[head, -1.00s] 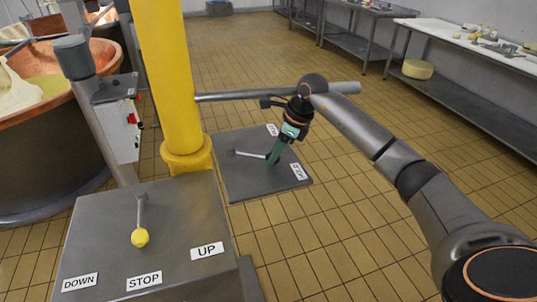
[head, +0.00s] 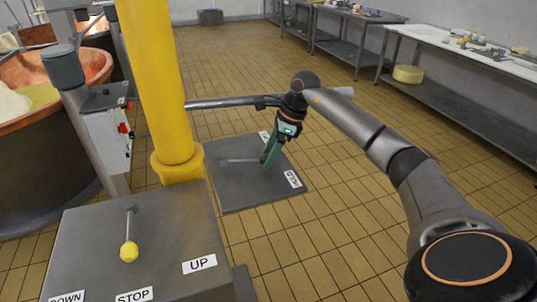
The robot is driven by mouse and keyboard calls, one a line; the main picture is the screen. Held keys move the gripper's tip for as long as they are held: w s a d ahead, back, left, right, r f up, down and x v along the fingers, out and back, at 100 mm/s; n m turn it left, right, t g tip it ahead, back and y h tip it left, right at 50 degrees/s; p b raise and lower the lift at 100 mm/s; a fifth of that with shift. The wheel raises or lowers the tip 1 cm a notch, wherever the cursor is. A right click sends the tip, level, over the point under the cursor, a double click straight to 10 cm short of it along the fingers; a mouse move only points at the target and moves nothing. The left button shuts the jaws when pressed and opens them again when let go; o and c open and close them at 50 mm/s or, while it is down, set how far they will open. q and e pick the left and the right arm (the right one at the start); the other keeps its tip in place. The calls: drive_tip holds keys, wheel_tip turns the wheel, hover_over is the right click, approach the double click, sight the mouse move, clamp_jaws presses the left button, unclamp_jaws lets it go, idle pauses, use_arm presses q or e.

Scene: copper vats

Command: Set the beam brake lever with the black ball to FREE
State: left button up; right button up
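The brake lever (head: 240,161) stands on a low grey box (head: 235,190) behind the yellow column. Its rod points right in the head view, roughly between two white labels. The near label (head: 292,179) and the far label (head: 264,137) are too small or turned to read surely. My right gripper (head: 267,158), with green fingers, is at the rod's free end and seems closed around it. The black ball is hidden by the fingers. My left gripper is not in view.
A nearer box (head: 150,240) carries a yellow-ball lever (head: 129,252) with DOWN, STOP and UP labels. A yellow column (head: 160,90) has a grey bar (head: 220,103) passing behind my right wrist. A copper vat (head: 40,130) is left. Floor right of the boxes is clear.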

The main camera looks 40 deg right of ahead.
drive_tip(key=shift+o, duration=0.3)
drive_tip(key=shift+r, duration=0.1)
drive_tip(key=shift+s+d+r, duration=0.1)
drive_tip(key=shift+d+r, duration=0.05)
drive_tip(key=shift+r, duration=0.15)
drive_tip(key=v, duration=1.1)
drive_tip(key=shift+r, duration=0.35)
drive_tip(key=shift+s, duration=0.1)
